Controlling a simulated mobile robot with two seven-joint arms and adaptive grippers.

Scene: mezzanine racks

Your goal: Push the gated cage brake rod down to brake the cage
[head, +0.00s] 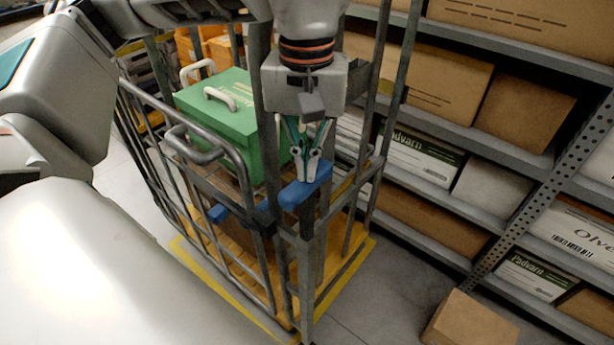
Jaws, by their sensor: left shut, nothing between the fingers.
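The gated cage (210,150) is a grey barred roll cage standing in front of me. Its brake rod shows as a dark bar with blue ends: a near blue pad (296,197) at the right and a smaller blue end (218,214) at the left, by the front bars. My left gripper (307,176) points down with its fingers together, empty, and its tips at the near blue pad. The tips overlap the pad in the picture; I cannot tell whether they press on it. My right gripper is not in view.
A green box (222,118) with pale handles sits in the cage, with orange crates (213,45) behind. The cage stands on a yellow-marked floor area (358,255). Shelves with cartons (420,155) run along the right. A carton (468,322) stands at bottom right; grey floor (385,305) lies between.

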